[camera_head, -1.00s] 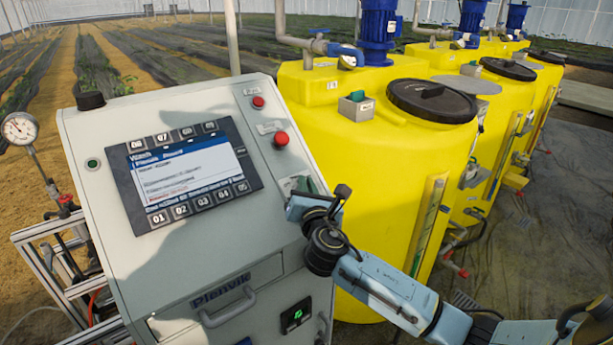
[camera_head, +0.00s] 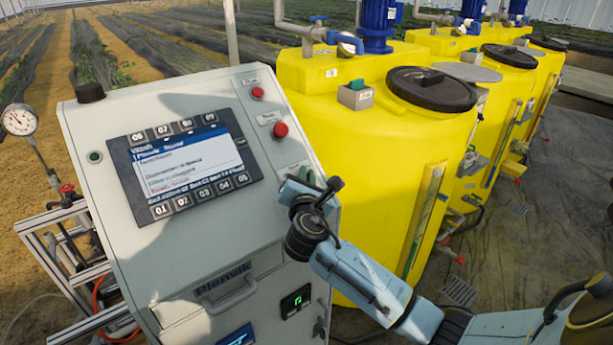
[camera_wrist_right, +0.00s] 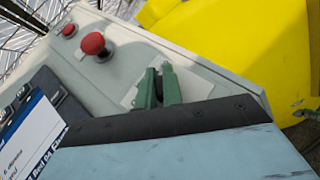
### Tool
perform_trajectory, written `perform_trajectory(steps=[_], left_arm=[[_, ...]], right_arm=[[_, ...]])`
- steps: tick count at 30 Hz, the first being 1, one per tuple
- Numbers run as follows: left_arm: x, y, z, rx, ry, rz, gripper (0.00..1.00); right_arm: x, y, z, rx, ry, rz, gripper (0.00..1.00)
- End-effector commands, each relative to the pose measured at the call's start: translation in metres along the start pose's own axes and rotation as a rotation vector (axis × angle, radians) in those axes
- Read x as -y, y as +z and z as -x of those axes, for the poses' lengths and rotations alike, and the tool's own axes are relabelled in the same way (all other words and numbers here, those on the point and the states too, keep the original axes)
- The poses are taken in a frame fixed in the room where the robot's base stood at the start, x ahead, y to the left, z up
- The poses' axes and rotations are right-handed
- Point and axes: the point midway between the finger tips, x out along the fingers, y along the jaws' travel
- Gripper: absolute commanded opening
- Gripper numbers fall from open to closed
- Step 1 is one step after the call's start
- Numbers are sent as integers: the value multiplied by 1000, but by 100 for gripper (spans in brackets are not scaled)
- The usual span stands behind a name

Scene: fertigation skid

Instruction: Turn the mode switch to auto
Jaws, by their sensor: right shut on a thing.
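The grey control cabinet (camera_head: 225,260) has a sloped top panel with a screen and red buttons. The mode switch is mostly hidden by my right gripper, so its setting cannot be read. My right gripper (camera_head: 310,178) is at the panel's right edge, below the larger red button. In the right wrist view its green fingers (camera_wrist_right: 158,88) are close together over a pale label plate (camera_wrist_right: 132,95). They are shut on the switch, of which only a small dark part seems to show between them. My left gripper is not in view.
The larger red button (camera_head: 280,130) and a smaller red button (camera_head: 257,93) sit above the gripper. The screen (camera_head: 185,172) is to the left. A yellow tank (camera_head: 375,150) stands close behind on the right. A gauge (camera_head: 19,120) stands at the far left.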

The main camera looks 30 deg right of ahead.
Motion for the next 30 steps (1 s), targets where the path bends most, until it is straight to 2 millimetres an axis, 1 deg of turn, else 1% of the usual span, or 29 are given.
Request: perform_trajectory(steps=[1,5,6,14,17,20,23,30], left_arm=[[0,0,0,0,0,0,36],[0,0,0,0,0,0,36],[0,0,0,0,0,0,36],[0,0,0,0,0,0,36],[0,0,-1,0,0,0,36],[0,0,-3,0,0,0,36],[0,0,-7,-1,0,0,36],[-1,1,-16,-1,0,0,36]], right_arm=[[0,0,0,0,-2,-1,11],[0,0,0,0,-1,-1,28],[0,0,0,0,-1,-1,30],[0,0,1,0,0,0,30],[0,-1,6,-1,1,0,30],[0,-2,19,-2,2,0,30],[0,-2,39,-4,3,-2,30],[1,-3,93,-4,1,-3,30]])
